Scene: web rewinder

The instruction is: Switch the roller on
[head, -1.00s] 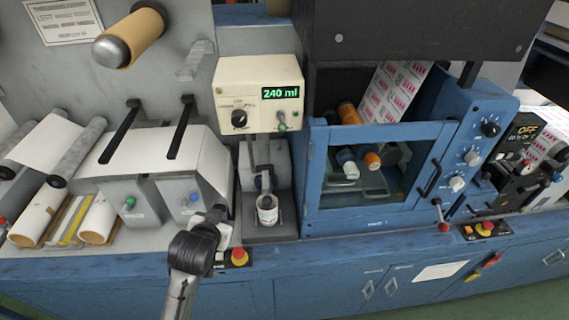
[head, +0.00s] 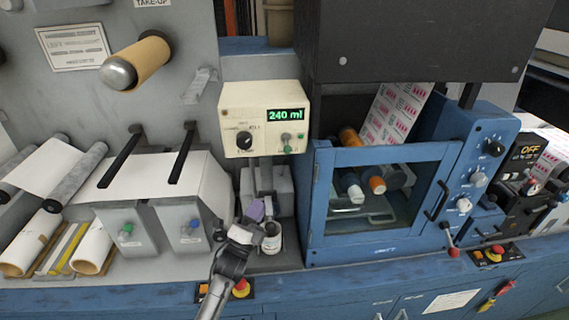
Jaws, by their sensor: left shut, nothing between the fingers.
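At the far right is a black control box with an orange OFF display (head: 530,150). My left gripper (head: 256,211) is shut and empty, in front of the dispenser bay, far left of the OFF display. It partly covers a white container (head: 271,238); I cannot tell whether they touch. My right gripper is not in view.
Red stop buttons (head: 493,253) sit along the blue front ledge. Grey boxes with green and blue buttons are left.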

